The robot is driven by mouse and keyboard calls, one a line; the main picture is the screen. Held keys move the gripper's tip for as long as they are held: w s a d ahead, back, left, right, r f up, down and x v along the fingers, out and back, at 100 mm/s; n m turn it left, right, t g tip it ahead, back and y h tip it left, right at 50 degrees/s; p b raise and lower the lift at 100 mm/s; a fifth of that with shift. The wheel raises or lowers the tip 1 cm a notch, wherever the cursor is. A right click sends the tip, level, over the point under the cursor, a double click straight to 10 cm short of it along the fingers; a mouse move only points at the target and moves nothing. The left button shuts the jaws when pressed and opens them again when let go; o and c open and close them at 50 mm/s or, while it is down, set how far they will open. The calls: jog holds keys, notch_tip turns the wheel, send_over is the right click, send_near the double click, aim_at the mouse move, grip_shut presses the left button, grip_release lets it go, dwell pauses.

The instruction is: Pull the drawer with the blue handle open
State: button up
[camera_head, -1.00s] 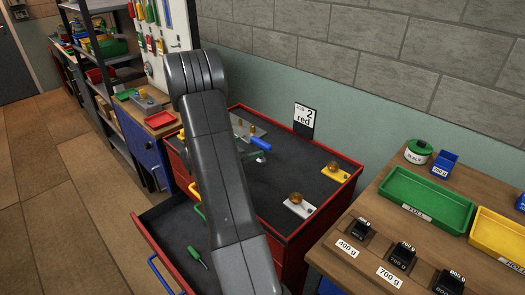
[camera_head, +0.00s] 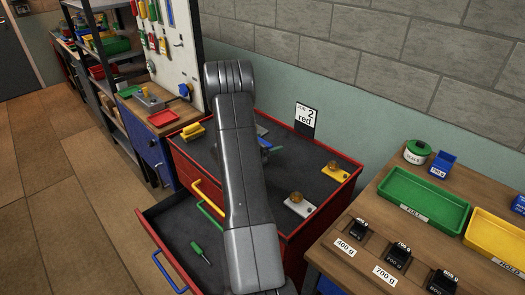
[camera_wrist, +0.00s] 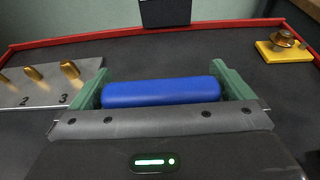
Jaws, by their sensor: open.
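The drawer with the blue handle (camera_head: 170,272) is the low drawer (camera_head: 215,236) of the red cabinet. It stands pulled out, its dark inside showing, with a green screwdriver (camera_head: 200,252) in it. My arm hides part of the drawer's right side. My gripper (camera_wrist: 160,74) has green fingers set wide apart, over the cabinet top and away from the blue handle. A blue cylinder (camera_wrist: 160,92) lies crosswise between the fingers in the wrist view; I cannot tell whether they touch it. In the head view my arm mostly hides the gripper.
A yellow handle (camera_head: 210,197) and a green handle (camera_head: 209,222) sit above the open drawer. The cabinet top holds a plate with brass pegs (camera_wrist: 50,82) and a yellow block with a brass knob (camera_head: 335,171). A workbench with trays (camera_head: 428,197) stands at the right.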

jog(key=c, duration=1)
jog(key=shift+r, duration=0.1)
notch_tip(320, 180, up, 9)
jog(key=b, duration=0.2)
jog(key=s+f+n+t+y, duration=0.1)
jog(key=s+n+y, duration=0.1)
jog(key=s, duration=0.3)
jog(key=s+a+f+n+t+y, duration=0.1)
jog(key=s+f+n+t+y, duration=0.1)
jog(key=s+n+y, duration=0.1)
jog(key=shift+s+n+t+y, duration=0.3)
jog(key=shift+s+y, duration=0.3)
jog(key=shift+s, duration=0.8)
